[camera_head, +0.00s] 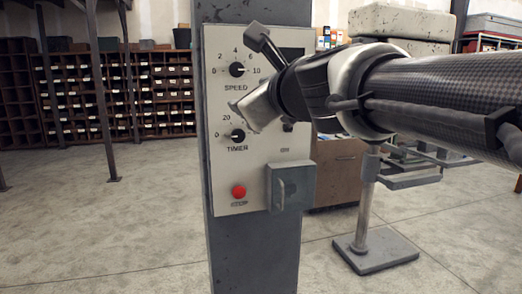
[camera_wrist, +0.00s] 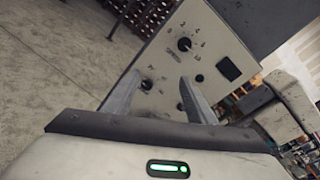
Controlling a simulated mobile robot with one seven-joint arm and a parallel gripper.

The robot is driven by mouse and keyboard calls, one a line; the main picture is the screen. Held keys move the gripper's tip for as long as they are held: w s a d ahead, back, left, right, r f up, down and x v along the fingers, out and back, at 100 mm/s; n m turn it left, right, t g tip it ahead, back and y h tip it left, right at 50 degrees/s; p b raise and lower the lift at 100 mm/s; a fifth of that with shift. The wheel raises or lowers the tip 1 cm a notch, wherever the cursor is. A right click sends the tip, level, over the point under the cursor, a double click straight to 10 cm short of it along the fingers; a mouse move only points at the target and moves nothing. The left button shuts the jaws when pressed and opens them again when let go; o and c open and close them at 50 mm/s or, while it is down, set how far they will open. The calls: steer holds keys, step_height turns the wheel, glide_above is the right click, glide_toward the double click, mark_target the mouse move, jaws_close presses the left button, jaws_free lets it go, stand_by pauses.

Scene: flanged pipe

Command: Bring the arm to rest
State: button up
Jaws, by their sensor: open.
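My gripper (camera_head: 251,106) is in front of a white control panel (camera_head: 222,171) in the head view, between the speed knob (camera_head: 237,69) and the timer knob (camera_head: 237,135). My arm reaches in from the right. In the wrist view the two fingers of my gripper (camera_wrist: 158,97) stand apart with nothing held between them, and the panel (camera_wrist: 205,45) shows tilted beyond them. Whether a fingertip touches the panel cannot be told. The speed knob also shows in the wrist view (camera_wrist: 184,44).
The panel is on a grey column (camera_head: 255,250) and carries a red stop button (camera_head: 239,191) and a grey box with a handle (camera_head: 291,187). A stand with a square base (camera_head: 373,252) is at the right. Wooden shelves (camera_head: 165,95) stand far back left. The floor at left is clear.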

steer(key=s+d+f+n+g+h, duration=0.25)
steer(key=s+d+f+n, duration=0.25)
steer(key=s+f+n, duration=0.4)
steer(key=s+d+f+n+g+h, duration=0.1)
steer(key=s+d+f+n+g, duration=0.35)
steer(key=f+n, duration=0.5)
steer(key=s+d+f+n+g+h, duration=0.25)
steer(key=s+d+f+n, duration=0.45)
steer(key=f, duration=0.5)
step_height(320, 180, up, 26)
steer(key=s+a+p, duration=0.1)
steer(key=p, duration=2.4)
steer(key=shift+s+f+p, duration=0.2)
steer(key=shift+s+p, duration=0.05)
steer(key=shift+p, duration=0.05)
steer(key=shift+g, duration=0.25)
